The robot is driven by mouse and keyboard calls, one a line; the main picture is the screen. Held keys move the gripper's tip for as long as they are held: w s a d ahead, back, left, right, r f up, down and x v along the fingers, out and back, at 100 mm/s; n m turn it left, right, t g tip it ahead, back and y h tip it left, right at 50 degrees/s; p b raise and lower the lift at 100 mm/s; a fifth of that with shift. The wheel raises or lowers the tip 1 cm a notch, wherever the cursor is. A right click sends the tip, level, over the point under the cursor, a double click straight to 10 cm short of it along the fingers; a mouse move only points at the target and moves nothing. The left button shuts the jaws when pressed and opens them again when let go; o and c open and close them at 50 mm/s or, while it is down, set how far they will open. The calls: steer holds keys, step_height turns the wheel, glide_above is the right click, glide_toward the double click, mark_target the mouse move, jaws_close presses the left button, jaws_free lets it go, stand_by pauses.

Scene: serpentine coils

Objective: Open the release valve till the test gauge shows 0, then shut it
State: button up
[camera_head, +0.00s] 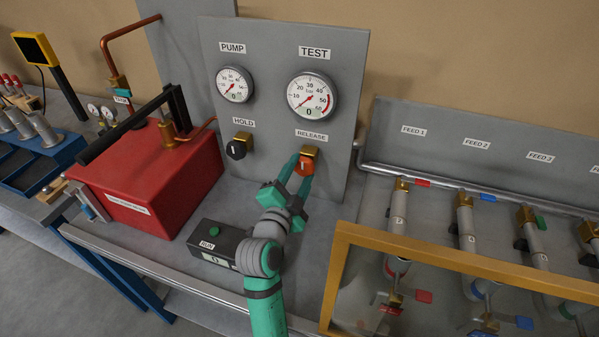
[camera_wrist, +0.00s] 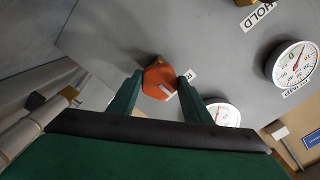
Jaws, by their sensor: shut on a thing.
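The release valve has an orange knob (camera_head: 306,166) with a white mark, under the RELEASE label on the grey panel (camera_head: 270,90). My gripper (camera_head: 304,170) is shut on this knob, with its green fingers on either side. In the wrist view the orange knob (camera_wrist: 159,82) sits between the two fingertips. The pump gauge (camera_head: 235,85) also reads 0. The knob's white mark looks near upright in the head view.
A black hold knob (camera_head: 238,148) is left of the release valve. A red pump box (camera_head: 150,180) stands to the left, and a black RUN box (camera_head: 216,245) sits on the bench below. A yellow-framed clear guard (camera_head: 440,252) covers tubes at the right.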

stand_by(0.3)
steer(key=o, duration=1.1)
steer(key=shift+a, duration=0.2)
steer(key=shift+c, duration=0.2)
steer(key=shift+d, duration=0.15)
steer(key=shift+s, duration=0.1)
steer(key=v, duration=1)
steer(key=shift+s, duration=0.35)
steer(key=shift+w, duration=0.1)
